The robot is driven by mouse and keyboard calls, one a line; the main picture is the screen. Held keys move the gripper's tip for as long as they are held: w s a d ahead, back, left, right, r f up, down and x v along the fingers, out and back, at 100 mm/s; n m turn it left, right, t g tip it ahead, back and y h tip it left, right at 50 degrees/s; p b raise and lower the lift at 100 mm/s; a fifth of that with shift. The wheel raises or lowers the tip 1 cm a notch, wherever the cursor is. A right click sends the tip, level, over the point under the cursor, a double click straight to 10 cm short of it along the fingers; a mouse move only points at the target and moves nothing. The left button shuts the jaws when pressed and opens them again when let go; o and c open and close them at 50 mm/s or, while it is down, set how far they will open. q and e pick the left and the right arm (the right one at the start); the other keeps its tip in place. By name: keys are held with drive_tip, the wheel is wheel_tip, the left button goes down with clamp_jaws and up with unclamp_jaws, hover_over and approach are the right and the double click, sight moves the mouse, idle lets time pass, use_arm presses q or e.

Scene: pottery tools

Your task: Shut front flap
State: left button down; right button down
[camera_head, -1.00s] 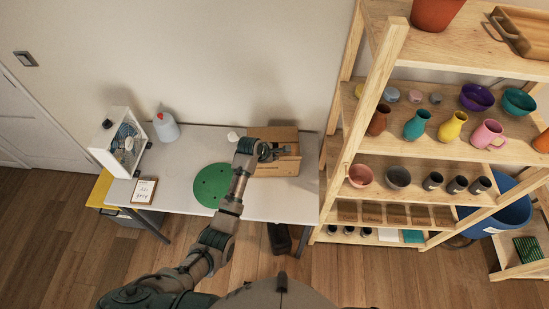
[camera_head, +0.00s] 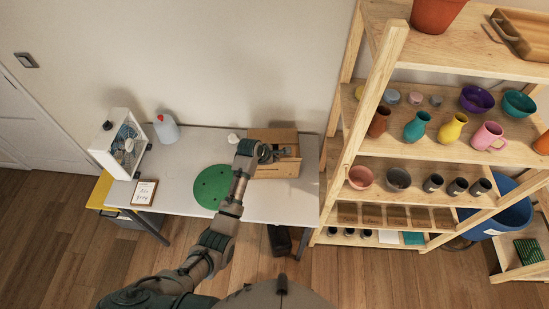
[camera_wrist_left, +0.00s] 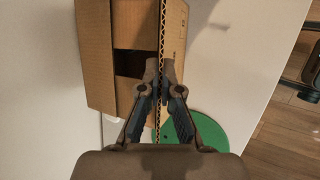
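A brown cardboard box (camera_head: 272,135) stands on the white table, open at the top. In the left wrist view the box (camera_wrist_left: 96,50) is on the left, with a dark opening inside. The front flap (camera_wrist_left: 161,22) shows there as a corrugated edge running from the top down between my fingers. My left gripper (camera_head: 272,153) is over the front of the box. In the left wrist view its fingertips (camera_wrist_left: 160,70) close in from both sides of the flap's edge and appear to pinch it. My right gripper is not in view.
A green round mat (camera_head: 210,187) lies on the white table (camera_head: 180,200), left of the box. A spray bottle (camera_head: 165,128), a white open-fronted case (camera_head: 119,143) and a framed card (camera_head: 144,192) are further left. A wooden shelf (camera_head: 392,50) with pottery stands close on the right.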

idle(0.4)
use_arm(q)
drive_tip(key=c, duration=1.4)
unclamp_jaws()
drive_tip(key=v, duration=1.2)
drive_tip(key=shift+w, duration=0.1)
